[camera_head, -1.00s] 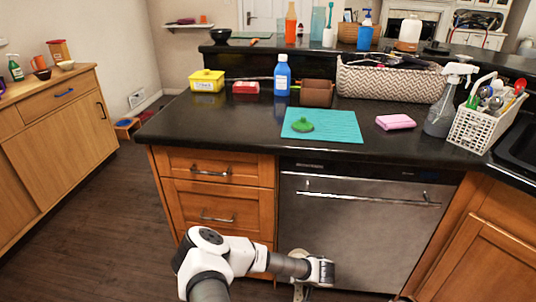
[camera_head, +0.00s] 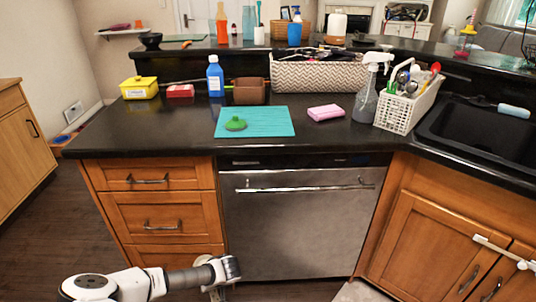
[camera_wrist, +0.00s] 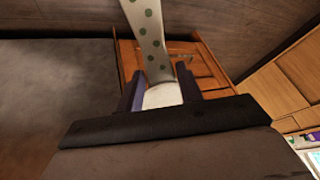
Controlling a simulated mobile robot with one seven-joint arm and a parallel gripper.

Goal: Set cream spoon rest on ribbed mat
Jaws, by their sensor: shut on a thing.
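The cream spoon rest with green dots (camera_wrist: 150,35) is held between the two dark fingers of my gripper (camera_wrist: 160,92) in the wrist view. Its pale lower end lies between the fingers. In the head view my gripper (camera_head: 222,271) is low, in front of the cabinet, well below the counter top. Only small pale bits of the spoon rest show around it there. The ribbed mat (camera_head: 280,124) is a flat teal rectangle on the black counter, above the dishwasher. A green round object with a knob (camera_head: 235,124) lies on the mat's left part.
A pink sponge (camera_head: 325,112) lies right of the mat. A brown holder (camera_head: 248,92) and a blue bottle (camera_head: 215,77) stand behind it. A spray bottle (camera_head: 366,100), white caddy (camera_head: 400,112) and black sink (camera_head: 480,130) are further right. The mat's right half is bare.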

